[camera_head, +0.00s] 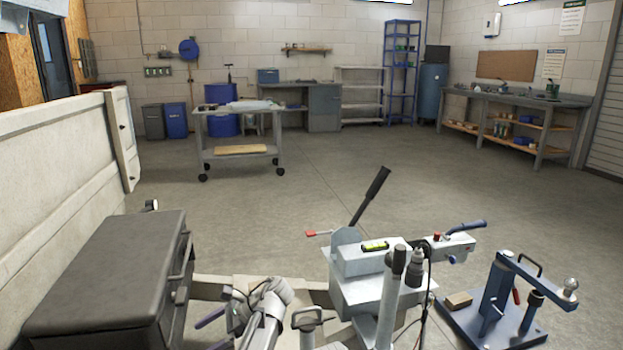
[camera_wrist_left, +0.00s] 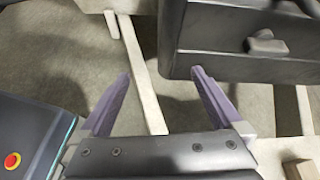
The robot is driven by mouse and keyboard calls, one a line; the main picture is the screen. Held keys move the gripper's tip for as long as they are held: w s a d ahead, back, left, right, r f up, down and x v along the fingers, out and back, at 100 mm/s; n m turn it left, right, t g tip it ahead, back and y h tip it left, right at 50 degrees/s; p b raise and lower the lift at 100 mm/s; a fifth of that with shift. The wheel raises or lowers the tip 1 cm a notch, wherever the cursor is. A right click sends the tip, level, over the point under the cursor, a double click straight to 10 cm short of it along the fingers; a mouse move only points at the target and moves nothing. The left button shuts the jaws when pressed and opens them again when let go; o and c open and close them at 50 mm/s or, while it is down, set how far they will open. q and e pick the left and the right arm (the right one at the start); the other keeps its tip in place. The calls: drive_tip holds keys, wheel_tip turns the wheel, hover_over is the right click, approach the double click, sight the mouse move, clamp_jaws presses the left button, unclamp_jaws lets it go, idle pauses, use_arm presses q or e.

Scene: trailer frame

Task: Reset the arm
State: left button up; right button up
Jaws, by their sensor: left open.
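My left gripper (camera_wrist_left: 160,80) is open in the left wrist view, with its two purple fingers apart and nothing between them but a pale frame bar and the floor below. In the head view my left arm reaches in at the bottom centre, and its gripper (camera_head: 215,322) is partly hidden, beside the black toolbox (camera_head: 110,265). The toolbox front with its latch also shows in the left wrist view (camera_wrist_left: 215,45), close to the right finger; I cannot tell if they touch. My right gripper is not in view.
A grey-white machine (camera_head: 365,290) with a black-gripped lever and a blue fixture (camera_head: 500,305) stand at the lower right. The pale trailer side panel (camera_head: 55,175) is on the left. A wheeled cart (camera_head: 240,135) stands farther back. The middle floor is clear.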

use_arm(q)
drive_tip(key=s+d+f+n+t+h+p, duration=0.1)
drive_tip(key=s+d+f+n+h+p, duration=0.15)
drive_tip(key=s+d+n+h, duration=0.45)
drive_tip(key=s+d+f+n+t+h+p, duration=0.1)
drive_tip(key=s+d+f+n+h+p, duration=0.15)
drive_tip(key=s+d, duration=0.8)
wheel_tip(320, 180, up, 37)
drive_tip(key=w+d+p, duration=0.1)
drive_tip(key=d+p, duration=0.1)
drive_tip(key=p, duration=3.5)
drive_tip(key=shift+w+d+r+h, duration=0.15)
drive_tip(key=shift+w+d+h, duration=0.1)
drive_tip(key=shift+d+h, duration=0.1)
drive_tip(key=shift+n, duration=0.25)
